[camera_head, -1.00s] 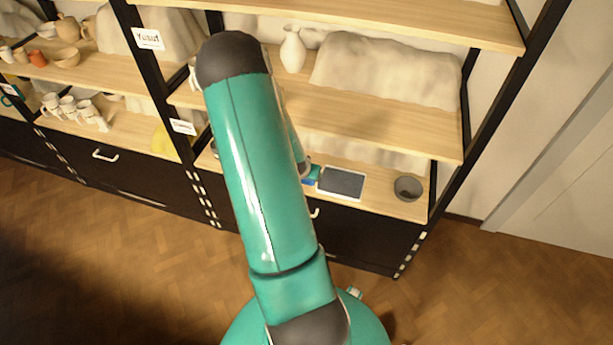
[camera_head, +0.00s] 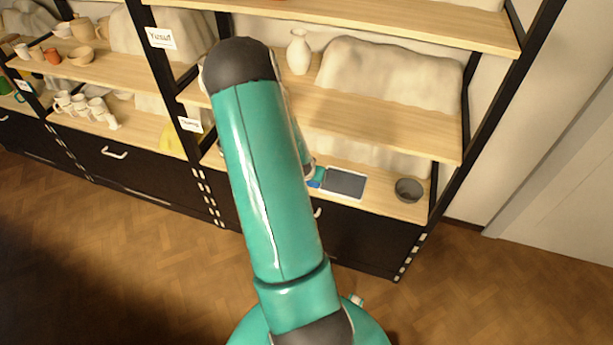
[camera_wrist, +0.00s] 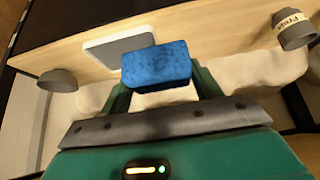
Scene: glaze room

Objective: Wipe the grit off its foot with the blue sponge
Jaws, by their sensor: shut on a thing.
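My gripper (camera_wrist: 162,82) is shut on the blue sponge (camera_wrist: 157,64), which sits between its two green fingertips in the wrist view. In the head view my arm hides most of the gripper, and only a small blue part of the sponge (camera_head: 315,183) shows beside the dark-topped, white-edged pad (camera_head: 344,183). The pad (camera_wrist: 118,44) lies just behind the sponge in the wrist view. A grey cup (camera_wrist: 294,30) with a lettered pale band stands at the upper right there. I cannot make out any grit or which foot is meant.
A grey bowl (camera_head: 408,190) stands right of the pad on the low shelf; it also shows in the wrist view (camera_wrist: 58,80). Above are a wooden shelf (camera_head: 400,125), a white vase (camera_head: 299,52) and a lumpy pale covered shape (camera_head: 390,75). A black upright (camera_head: 490,120) bounds the right.

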